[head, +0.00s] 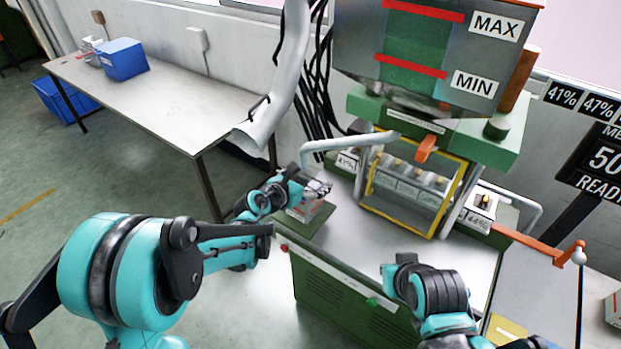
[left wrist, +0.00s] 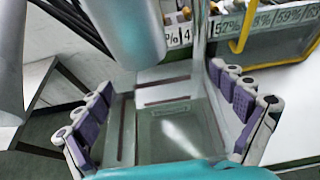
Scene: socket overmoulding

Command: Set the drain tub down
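The drain tub appears to be the small grey box with red marks (head: 305,212), on the green corner of the machine bench at its left end. In the left wrist view it seems to be the grey-green open container (left wrist: 165,125), with dark red lines on its far wall. My left gripper (head: 316,190) is over the tub. In the left wrist view its purple-padded fingers (left wrist: 168,115) are spread wide on either side of the tub, with a visible gap at the left finger. Contact at the right finger cannot be told. My right arm is at lower right; its gripper does not show.
A grey pipe (head: 283,85) hangs down behind my left gripper. The machine's yellow-framed guard (head: 412,195) stands to the right. A white table (head: 165,95) with a blue bin (head: 124,59) is at back left. Open floor lies between table and bench.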

